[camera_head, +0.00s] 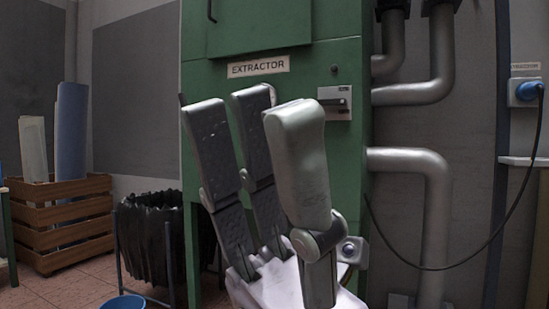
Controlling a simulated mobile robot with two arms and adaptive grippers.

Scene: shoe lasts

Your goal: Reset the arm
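The pale palm is at the bottom of the picture.
Behind the gripper stands a green extractor cabinet (345,60) with grey pipes (432,205) on its right. At left are a wooden crate (65,215) holding rolls, a black bag (150,235) in a stand and a blue bucket (122,303). A cable (500,225) hangs at right.

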